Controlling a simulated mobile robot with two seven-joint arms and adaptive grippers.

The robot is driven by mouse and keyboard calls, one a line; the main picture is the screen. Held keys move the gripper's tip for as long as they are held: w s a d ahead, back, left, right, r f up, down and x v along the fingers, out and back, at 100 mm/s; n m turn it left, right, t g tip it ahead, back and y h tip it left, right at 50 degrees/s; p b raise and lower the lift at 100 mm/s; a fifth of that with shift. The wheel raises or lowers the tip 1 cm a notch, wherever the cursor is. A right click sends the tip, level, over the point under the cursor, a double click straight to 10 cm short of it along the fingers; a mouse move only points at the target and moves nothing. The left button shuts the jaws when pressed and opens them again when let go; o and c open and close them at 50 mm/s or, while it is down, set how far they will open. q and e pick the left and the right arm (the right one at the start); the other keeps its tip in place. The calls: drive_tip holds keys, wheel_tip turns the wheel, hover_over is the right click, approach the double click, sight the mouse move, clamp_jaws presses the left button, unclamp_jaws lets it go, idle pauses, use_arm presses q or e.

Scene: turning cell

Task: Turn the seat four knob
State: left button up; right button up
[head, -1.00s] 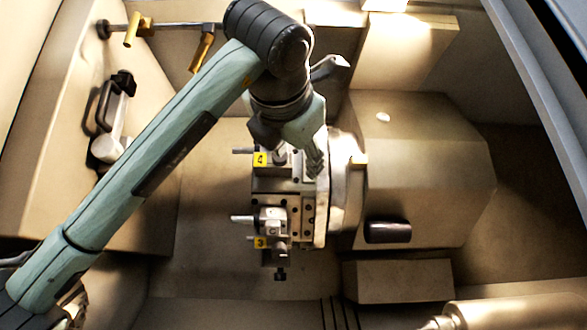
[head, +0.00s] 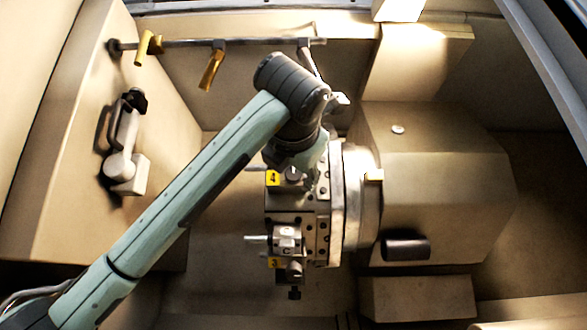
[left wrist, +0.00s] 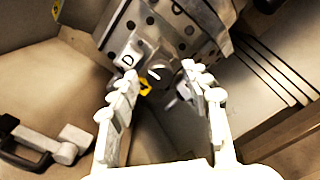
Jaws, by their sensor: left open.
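The turret (head: 322,222) carries a yellow tag "4" (head: 272,178) on its upper seat. A grey round knob (head: 292,174) sits right beside the tag, partly under my wrist. In the left wrist view, a dark round knob (left wrist: 156,74) with a white line on its face shows below a block marked "D" (left wrist: 128,60). A yellow tag (left wrist: 145,88), its number unreadable, is partly behind that knob. My left gripper (left wrist: 158,76) is open, its fingers on either side of the knob and apart from it in the picture. In the head view my left gripper (head: 312,182) is over the seat's right side, partly hidden.
A second seat with tag "3" (head: 277,263) and a holder marked "C" (head: 287,240) is below. A beige housing (head: 440,185) stands right of the turret. A rail (head: 180,43) with yellow nozzles runs behind. A hinged arm (head: 124,145) is on the left wall.

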use_arm(q)
drive_tip(key=shift+c, duration=0.4)
clamp_jaws()
